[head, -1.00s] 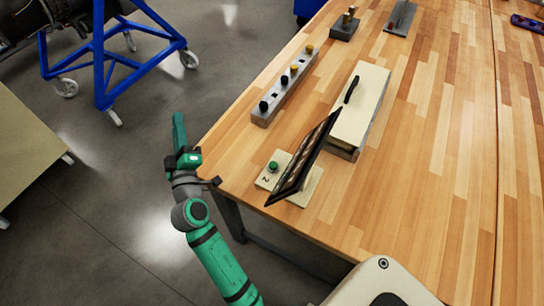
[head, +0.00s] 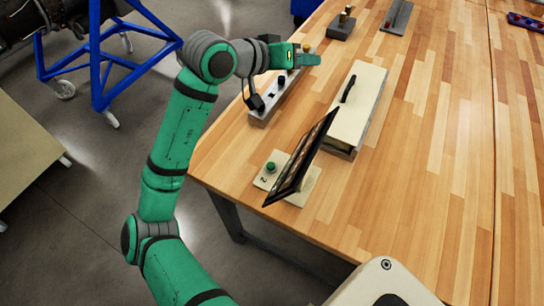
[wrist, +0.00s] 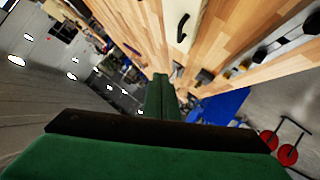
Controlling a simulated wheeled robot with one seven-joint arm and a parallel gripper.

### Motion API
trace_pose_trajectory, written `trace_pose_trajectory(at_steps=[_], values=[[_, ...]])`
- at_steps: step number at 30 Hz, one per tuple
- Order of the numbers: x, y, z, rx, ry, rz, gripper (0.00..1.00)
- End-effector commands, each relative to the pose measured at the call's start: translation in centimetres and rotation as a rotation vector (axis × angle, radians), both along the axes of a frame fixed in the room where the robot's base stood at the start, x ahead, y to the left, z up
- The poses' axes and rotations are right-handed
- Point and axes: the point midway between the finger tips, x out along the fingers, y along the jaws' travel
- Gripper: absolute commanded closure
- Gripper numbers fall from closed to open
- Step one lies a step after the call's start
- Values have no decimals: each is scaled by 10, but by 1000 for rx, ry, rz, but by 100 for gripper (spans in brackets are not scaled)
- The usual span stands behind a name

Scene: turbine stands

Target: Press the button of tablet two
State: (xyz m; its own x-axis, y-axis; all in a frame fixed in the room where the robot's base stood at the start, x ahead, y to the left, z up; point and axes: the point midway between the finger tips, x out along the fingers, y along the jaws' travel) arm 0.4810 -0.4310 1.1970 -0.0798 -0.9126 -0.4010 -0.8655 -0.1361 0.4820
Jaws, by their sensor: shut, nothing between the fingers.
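Tablet two (head: 304,157) leans on a cream stand near the left front edge of the wooden table, its screen seen at a steep angle. The stand (head: 300,197) bears the number 2. A green round button (head: 271,167) sits on the stand's left part, clear of anything above it. My gripper (head: 316,59) is shut and empty, above the table behind the tablet and over the far end of the grey bar, well apart from the button. In the wrist view my shut fingers (wrist: 163,92) point away from the camera; neither tablet nor button can be made out there.
A grey bar with knobs (head: 262,116) lies partly hidden under my arm. A cream box with a black handle (head: 360,105) stands right of the tablet. Small grey blocks (head: 341,27) stand at the back. The table's right side (head: 440,170) is clear. A blue wheeled frame (head: 105,80) stands left.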

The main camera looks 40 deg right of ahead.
Motion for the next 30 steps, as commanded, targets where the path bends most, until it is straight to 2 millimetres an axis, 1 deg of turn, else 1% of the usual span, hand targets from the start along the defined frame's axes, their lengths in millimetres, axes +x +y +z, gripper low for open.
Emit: trace_pose_trajectory(at_steps=[3,5,8,10,13,15,18,21,25,30], values=[[-20,7,-21,200,-41,-60,100],[-27,15,-33,305,-56,-81,100],[-35,35,-53,485,-81,-105,100],[-37,53,-65,612,-98,-113,100],[-37,82,-79,787,-117,-109,100],[-35,102,-84,894,-127,-101,100],[-32,126,-88,1016,-137,-88,100],[-30,143,-90,1099,-142,-73,100],[-28,154,-90,1146,-144,-66,100],[-28,155,-90,1153,-144,-65,100]])
